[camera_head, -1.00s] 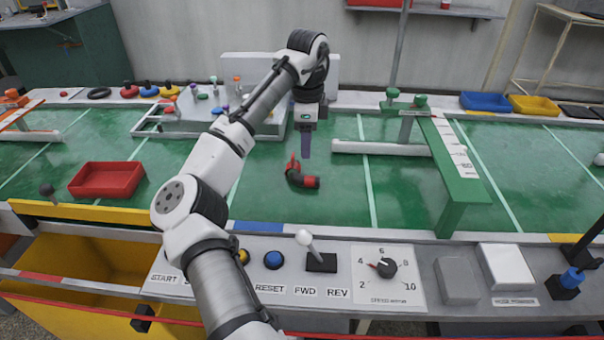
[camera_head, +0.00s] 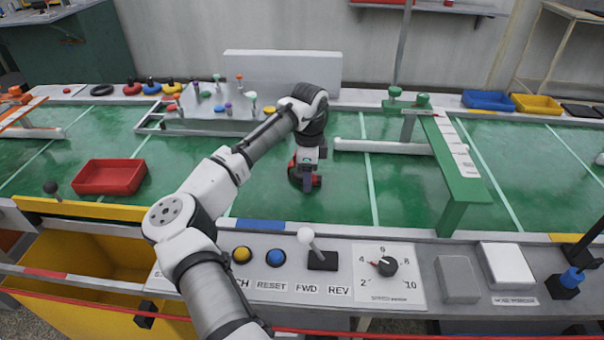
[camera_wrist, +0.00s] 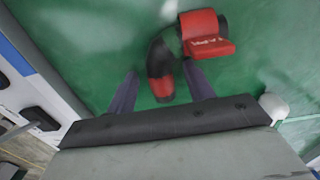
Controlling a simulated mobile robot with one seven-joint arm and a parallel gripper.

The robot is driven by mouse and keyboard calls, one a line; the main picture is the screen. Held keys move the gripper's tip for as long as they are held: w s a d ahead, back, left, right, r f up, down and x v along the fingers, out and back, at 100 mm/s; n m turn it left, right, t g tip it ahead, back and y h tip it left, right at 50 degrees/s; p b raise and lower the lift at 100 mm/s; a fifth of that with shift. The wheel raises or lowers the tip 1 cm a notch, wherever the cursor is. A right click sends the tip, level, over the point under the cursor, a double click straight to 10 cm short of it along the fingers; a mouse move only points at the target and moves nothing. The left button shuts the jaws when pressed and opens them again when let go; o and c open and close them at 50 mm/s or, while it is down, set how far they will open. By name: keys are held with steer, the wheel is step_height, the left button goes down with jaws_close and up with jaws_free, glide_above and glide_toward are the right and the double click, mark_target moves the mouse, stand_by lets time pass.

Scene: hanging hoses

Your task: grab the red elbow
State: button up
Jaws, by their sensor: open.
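The red elbow (camera_head: 295,178), red with a dark middle section, lies on the green belt surface. In the head view my gripper (camera_head: 308,182) is right over it and hides part of it. In the wrist view the elbow (camera_wrist: 162,85) shows with one red end between my two fingers (camera_wrist: 160,88) and the other red end beyond them at the upper right. My fingers are open, one on each side of the near end. I cannot tell whether either finger touches it.
A red tray (camera_head: 110,177) sits to the left on the green surface. A white bar (camera_head: 385,146) and a green gauge frame (camera_head: 455,165) stand to the right. The control panel (camera_head: 330,275) runs along the front edge. Green surface around the elbow is clear.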

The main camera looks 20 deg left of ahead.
steer(key=shift+c, duration=0.2)
steer(key=c, duration=1.1)
steer(key=shift+o, duration=0.2)
steer(key=shift+r, duration=0.15)
